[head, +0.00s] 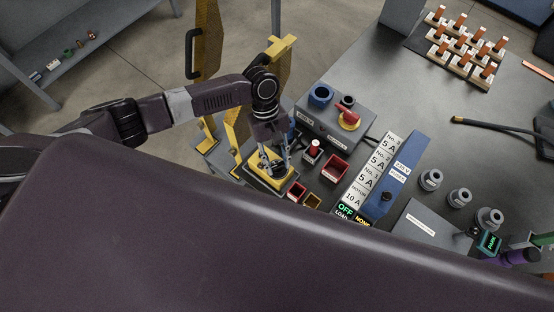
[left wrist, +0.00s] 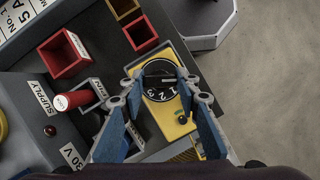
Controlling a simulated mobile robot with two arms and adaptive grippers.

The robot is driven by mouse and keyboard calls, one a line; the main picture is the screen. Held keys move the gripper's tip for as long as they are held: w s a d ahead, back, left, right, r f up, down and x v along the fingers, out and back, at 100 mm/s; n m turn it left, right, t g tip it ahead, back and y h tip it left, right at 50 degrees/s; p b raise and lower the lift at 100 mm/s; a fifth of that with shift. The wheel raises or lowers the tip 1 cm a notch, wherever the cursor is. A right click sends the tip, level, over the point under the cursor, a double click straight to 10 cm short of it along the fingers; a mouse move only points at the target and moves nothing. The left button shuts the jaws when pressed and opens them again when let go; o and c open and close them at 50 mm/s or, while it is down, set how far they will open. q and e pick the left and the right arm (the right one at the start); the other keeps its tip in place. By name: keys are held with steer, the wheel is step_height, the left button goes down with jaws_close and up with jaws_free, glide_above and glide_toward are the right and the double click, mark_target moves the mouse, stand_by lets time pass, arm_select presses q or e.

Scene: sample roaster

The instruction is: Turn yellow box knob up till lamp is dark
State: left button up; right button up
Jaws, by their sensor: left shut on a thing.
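The yellow box (left wrist: 166,112) is at the centre of the left wrist view, with a round black knob (left wrist: 160,92) marked 1, 2, 3. A small dome lamp (left wrist: 183,118) sits on its face; I cannot tell whether it is lit. My left gripper (left wrist: 160,80) points down at the box and is shut on the knob, one finger on each side. In the head view the yellow box (head: 262,180) is at the table's near left edge, with my left gripper (head: 272,163) over it, hiding the knob. My right gripper is not in view.
Red bins (head: 335,168) and a red-topped post (head: 314,147) stand close beside the yellow box. Beyond is a grey supply box (head: 318,118) with a red switch. A blue unit (head: 400,165) and grey weights (head: 430,179) lie to the right. Yellow perforated panels (head: 208,40) stand left.

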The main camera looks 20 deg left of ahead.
arm_select(q)
steer(key=m+p, duration=0.1)
steer(key=m, duration=0.1)
steer(key=m+g+y, duration=0.1)
steer(key=m, duration=0.1)
steer(key=shift+w+d+r+p, duration=0.1)
steer(key=shift+d+r+p, duration=0.1)
steer(key=shift+p, duration=0.2)
steer(key=shift+f+m+y+p, duration=0.1)
steer(key=shift+m+y+p, duration=0.55)
steer(key=shift+m, duration=1.15)
steer(key=shift+y, duration=0.25)
steer(key=o, duration=1.2)
steer(key=shift+c, duration=0.2)
steer(key=v, duration=1.2)
steer(key=shift+w, duration=0.2)
